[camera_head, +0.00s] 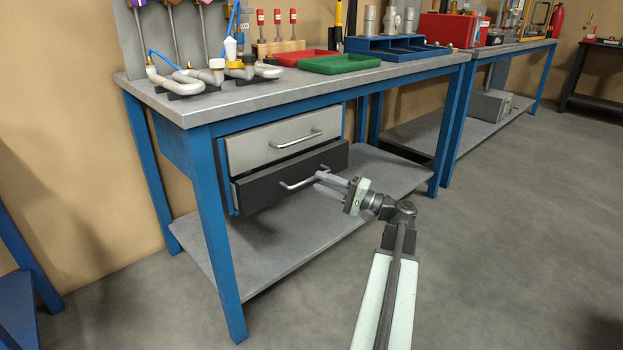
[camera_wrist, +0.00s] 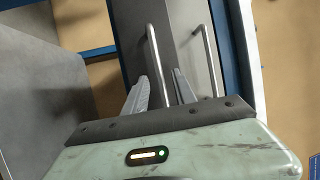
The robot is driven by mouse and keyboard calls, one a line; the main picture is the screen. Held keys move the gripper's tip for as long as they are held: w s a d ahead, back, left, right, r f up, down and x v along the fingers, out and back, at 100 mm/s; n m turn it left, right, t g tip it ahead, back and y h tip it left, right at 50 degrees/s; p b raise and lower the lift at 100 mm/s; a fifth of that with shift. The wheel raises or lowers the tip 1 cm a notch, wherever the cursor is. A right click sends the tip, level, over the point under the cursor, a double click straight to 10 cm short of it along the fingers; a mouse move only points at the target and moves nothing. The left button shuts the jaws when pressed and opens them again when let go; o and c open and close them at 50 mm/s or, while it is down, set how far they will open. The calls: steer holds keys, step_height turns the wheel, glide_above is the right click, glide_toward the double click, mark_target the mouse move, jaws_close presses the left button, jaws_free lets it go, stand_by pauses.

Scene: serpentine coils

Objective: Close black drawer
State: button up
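The black drawer (camera_head: 262,187) is the lower of two drawers under the workbench, and its front stands out a little beyond the grey drawer above. Its silver bar handle (camera_head: 296,185) also shows in the wrist view (camera_wrist: 154,50). My gripper (camera_head: 318,183) is at the right end of this handle, with its fingers pointing at the drawer front. In the wrist view my gripper (camera_wrist: 160,85) has its two fingers apart, and the lower part of the handle appears between them. I cannot tell whether the fingers touch the handle.
The grey drawer (camera_head: 250,148) above looks shut, and its handle (camera_wrist: 207,62) is right of my fingers in the wrist view. A lower shelf (camera_head: 375,172) lies under the drawers. The blue front leg (camera_head: 219,250) stands left of them. The floor (camera_head: 500,230) at right is clear.

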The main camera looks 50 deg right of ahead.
mark_target(312, 179)
steer(key=shift+x, duration=2)
jaws_close()
